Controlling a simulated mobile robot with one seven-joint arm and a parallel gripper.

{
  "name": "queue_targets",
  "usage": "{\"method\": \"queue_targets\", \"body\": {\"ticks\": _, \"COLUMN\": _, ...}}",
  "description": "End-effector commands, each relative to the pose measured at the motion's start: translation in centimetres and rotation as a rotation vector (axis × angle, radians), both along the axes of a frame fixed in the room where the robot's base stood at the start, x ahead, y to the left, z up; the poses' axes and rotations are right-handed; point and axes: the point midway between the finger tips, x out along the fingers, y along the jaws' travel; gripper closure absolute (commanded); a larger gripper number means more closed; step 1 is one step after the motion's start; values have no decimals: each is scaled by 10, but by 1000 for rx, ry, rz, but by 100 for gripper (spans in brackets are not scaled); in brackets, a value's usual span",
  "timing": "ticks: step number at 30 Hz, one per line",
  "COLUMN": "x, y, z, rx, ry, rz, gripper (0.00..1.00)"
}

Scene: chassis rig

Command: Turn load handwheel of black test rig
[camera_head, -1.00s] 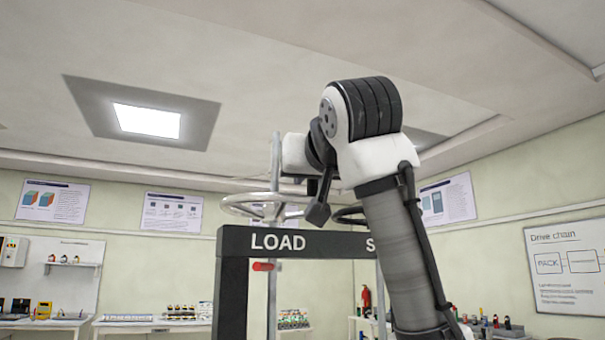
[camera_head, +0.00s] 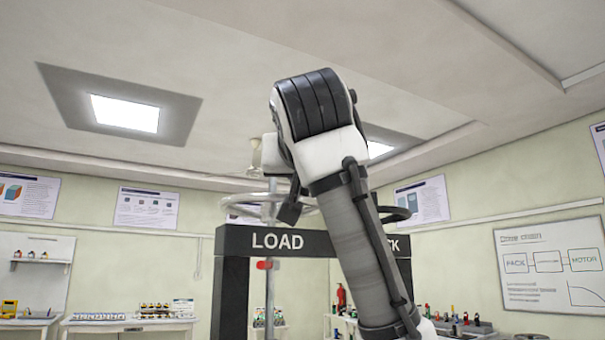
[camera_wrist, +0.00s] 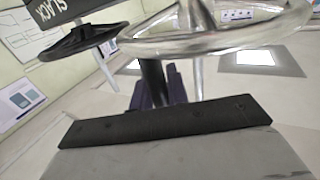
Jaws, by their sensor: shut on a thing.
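The silver load handwheel (camera_head: 235,197) stands on a vertical metal post above the black rig's top beam (camera_head: 325,243), beside the word LOAD. My arm covers its right part in the head view. In the wrist view its shiny rim (camera_wrist: 240,41) and a spoke fill the top. My gripper (camera_wrist: 156,70) reaches up to the near left part of this rim, its dark fingers shut on it. The exact contact is hard to see. In the head view my wrist hides the fingers.
A black handwheel (camera_head: 396,214) by the SLACK label sits to the right, partly behind my arm; it also shows in the wrist view (camera_wrist: 78,40). A small red piece (camera_head: 264,265) is below the LOAD label. Benches with equipment (camera_head: 125,325) line the far wall.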

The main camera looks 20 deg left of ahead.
Motion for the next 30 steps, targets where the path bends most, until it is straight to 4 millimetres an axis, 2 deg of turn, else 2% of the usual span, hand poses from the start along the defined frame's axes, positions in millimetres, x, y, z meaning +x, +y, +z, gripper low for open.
{"method": "queue_targets", "body": {"ticks": 5, "x": 0, "y": 0, "z": 0, "rx": 1, "ry": -2, "rz": 0, "gripper": 100}}
{"method": "queue_targets", "body": {"ticks": 6, "x": 0, "y": 0, "z": 0, "rx": 1, "ry": -2, "rz": 0, "gripper": 79}}
{"method": "queue_targets", "body": {"ticks": 10, "x": 0, "y": 0, "z": 0, "rx": 0, "ry": -1, "rz": 0, "gripper": 62}}
{"method": "queue_targets", "body": {"ticks": 18, "x": 0, "y": 0, "z": 0, "rx": 0, "ry": -1, "rz": 1, "gripper": 62}}
{"method": "queue_targets", "body": {"ticks": 22, "x": -8, "y": -3, "z": -1, "rx": 2, "ry": -4, "rz": 1, "gripper": 62}}
{"method": "queue_targets", "body": {"ticks": 26, "x": -28, "y": -11, "z": -3, "rx": 1, "ry": -5, "rz": 2, "gripper": 62}}
{"method": "queue_targets", "body": {"ticks": 30, "x": -60, "y": -24, "z": 1, "rx": 0, "ry": -6, "rz": 4, "gripper": 62}}
